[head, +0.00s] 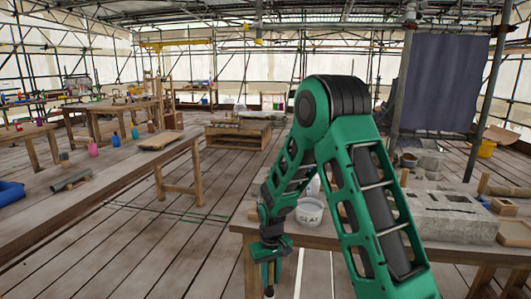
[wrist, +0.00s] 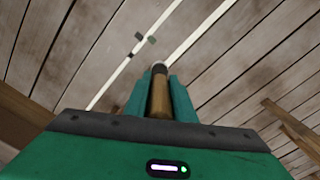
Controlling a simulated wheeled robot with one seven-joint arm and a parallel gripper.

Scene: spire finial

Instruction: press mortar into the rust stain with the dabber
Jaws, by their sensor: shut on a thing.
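My gripper (head: 271,268) points down beside the left end of the near right workbench, over the floor. It is shut on the dabber, whose dark tip (head: 269,292) shows just below the fingers in the head view. In the wrist view the dabber's brown wooden handle (wrist: 160,98) stands between the two green fingers of my gripper (wrist: 161,92), with a dark rounded end. I cannot make out the rust stain or any mortar for certain in either view. A grey stone block (head: 455,212) with dark hollows sits on the workbench, partly behind my arm.
A white lettered bucket (head: 310,213) stands on the workbench (head: 262,228) close to my arm. A long wooden table (head: 110,190) runs along the left. A blue-grey sheet (head: 445,85) hangs behind the stone. The plank floor (head: 150,250) between the tables is mostly clear.

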